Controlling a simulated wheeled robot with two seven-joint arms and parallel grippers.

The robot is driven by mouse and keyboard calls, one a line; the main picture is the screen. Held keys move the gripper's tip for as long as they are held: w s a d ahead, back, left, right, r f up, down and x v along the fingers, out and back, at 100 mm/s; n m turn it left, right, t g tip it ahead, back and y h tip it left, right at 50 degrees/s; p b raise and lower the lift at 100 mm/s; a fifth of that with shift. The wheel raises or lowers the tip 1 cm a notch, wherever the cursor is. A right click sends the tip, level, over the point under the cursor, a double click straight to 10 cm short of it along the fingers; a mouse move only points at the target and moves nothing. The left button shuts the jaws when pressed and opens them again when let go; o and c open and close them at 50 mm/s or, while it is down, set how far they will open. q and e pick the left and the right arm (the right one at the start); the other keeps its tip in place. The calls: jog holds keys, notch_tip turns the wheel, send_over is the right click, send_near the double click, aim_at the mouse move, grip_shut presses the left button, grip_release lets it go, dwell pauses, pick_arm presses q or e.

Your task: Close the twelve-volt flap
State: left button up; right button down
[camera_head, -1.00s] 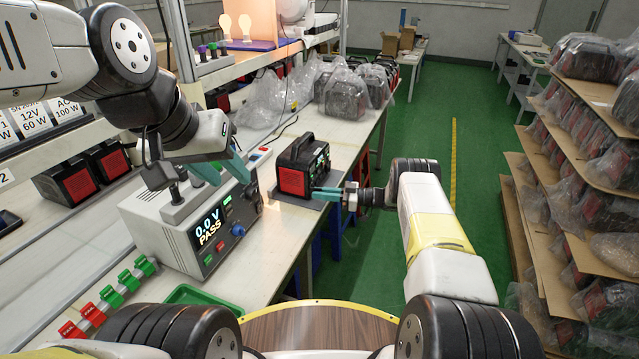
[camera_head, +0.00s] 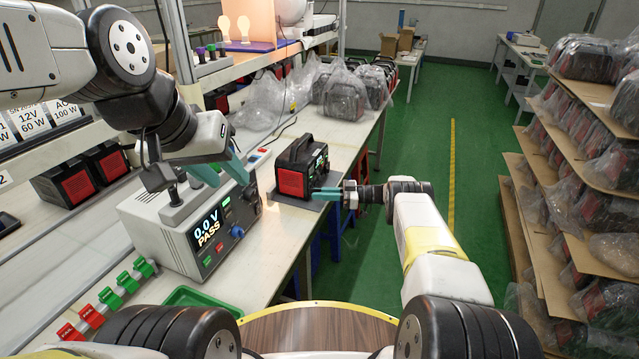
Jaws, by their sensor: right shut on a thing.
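The black power station with a red side panel (camera_head: 292,184) stands upright on a dark mat on the bench, its ported front turned to the right. My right gripper (camera_head: 318,193) is at the lower part of that front, its teal fingers together and touching or nearly touching it. The twelve-volt flap itself is too small and hidden by the fingers to make out. My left gripper (camera_head: 226,175) hangs above the grey tester (camera_head: 165,235), left of the power station. Its teal fingers show apart, with nothing visible between them.
The tester's screen reads 0.0 V PASS. Red and green tags (camera_head: 108,297) and a green tray (camera_head: 190,297) lie at the near bench edge. Bagged units (camera_head: 345,92) stand farther back on the bench. A loaded rack (camera_head: 590,150) is at the right, beyond open green floor.

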jog(key=c, duration=1.5)
grip_release()
jog(key=shift+s+r+m+t, duration=0.1)
jog(key=shift+s+m+t, duration=0.05)
jog(key=shift+m+t, duration=0.4)
